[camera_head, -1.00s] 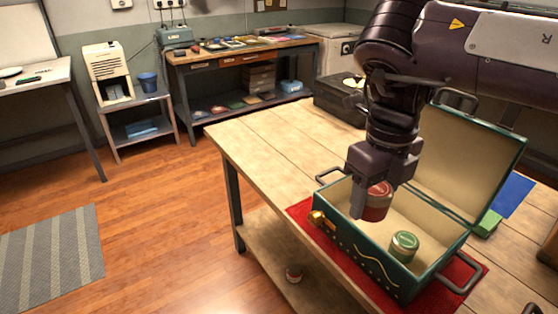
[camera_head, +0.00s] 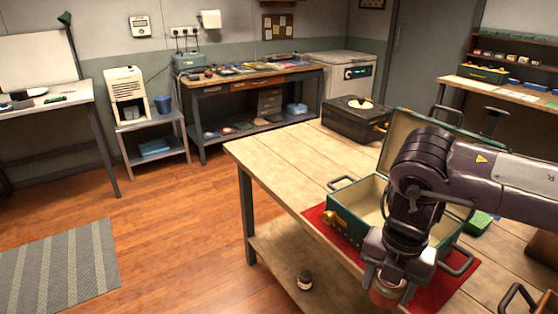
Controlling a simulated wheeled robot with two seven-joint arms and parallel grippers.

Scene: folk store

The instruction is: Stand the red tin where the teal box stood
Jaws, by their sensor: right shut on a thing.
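My right gripper (camera_head: 388,280) is shut on the red tin (camera_head: 385,298). It holds the tin outside the near side of an open dark-teal case (camera_head: 346,222), over the near part of a red mat (camera_head: 318,220). The tin is partly covered by the fingers, and I cannot tell its height above the mat. The case stands on the mat with its lid (camera_head: 408,125) raised. My right arm covers much of the case, and the green-lidded tin inside is hidden. My left gripper is not in view.
The wooden table (camera_head: 290,160) is bare at its left end. A dark box (camera_head: 355,122) stands at its back, and a green block (camera_head: 478,222) lies right of the case. A small jar (camera_head: 304,280) stands on the lower shelf.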

